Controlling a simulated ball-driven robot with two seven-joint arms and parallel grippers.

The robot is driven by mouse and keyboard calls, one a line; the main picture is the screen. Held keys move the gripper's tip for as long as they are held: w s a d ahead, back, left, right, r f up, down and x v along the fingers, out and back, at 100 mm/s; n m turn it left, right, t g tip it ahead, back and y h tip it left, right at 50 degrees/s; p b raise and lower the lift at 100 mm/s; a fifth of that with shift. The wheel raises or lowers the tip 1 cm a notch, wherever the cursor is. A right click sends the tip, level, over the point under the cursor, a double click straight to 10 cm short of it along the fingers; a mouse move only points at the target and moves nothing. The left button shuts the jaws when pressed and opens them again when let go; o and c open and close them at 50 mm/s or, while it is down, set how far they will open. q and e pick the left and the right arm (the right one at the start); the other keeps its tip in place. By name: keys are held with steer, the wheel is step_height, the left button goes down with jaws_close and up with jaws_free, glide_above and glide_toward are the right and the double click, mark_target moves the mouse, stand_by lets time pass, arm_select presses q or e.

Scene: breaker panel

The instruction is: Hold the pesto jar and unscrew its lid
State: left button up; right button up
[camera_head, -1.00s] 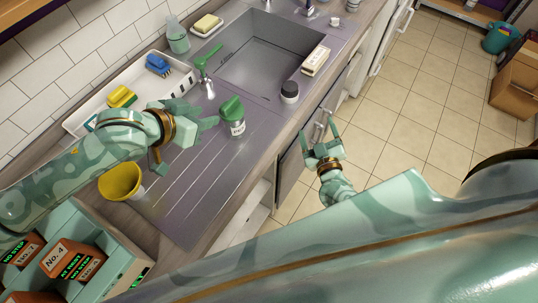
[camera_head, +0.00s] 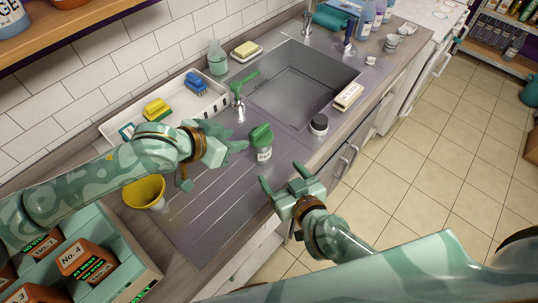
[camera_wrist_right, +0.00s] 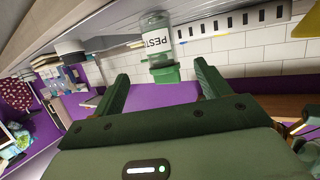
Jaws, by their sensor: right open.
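The pesto jar (camera_head: 264,154) stands upright on the ribbed drainboard with its green lid (camera_head: 261,135) on. In the right wrist view the jar (camera_wrist_right: 157,38) appears upside down, its green lid (camera_wrist_right: 164,74) beyond and between the fingertips. My left gripper (camera_head: 237,139) is open just left of the jar, its fingers pointing at it, and nothing shows between them. My right gripper (camera_head: 281,177) is open and empty at the counter's front edge, in front of the jar and apart from it. Its two fingers (camera_wrist_right: 163,83) are spread wide in the wrist view.
A yellow bowl (camera_head: 144,190) and white tray (camera_head: 205,95) are at left. The drainboard before the jar is clear.

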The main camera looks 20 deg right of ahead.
mark_target(265, 153)
steer(key=x, duration=1.2)
steer(key=shift+s, duration=0.1)
steer(key=c, duration=1.2)
steer(key=shift+o, duration=1)
steer(key=shift+c, duration=0.9)
arm_select(q)
steer(key=shift+c, duration=0.2)
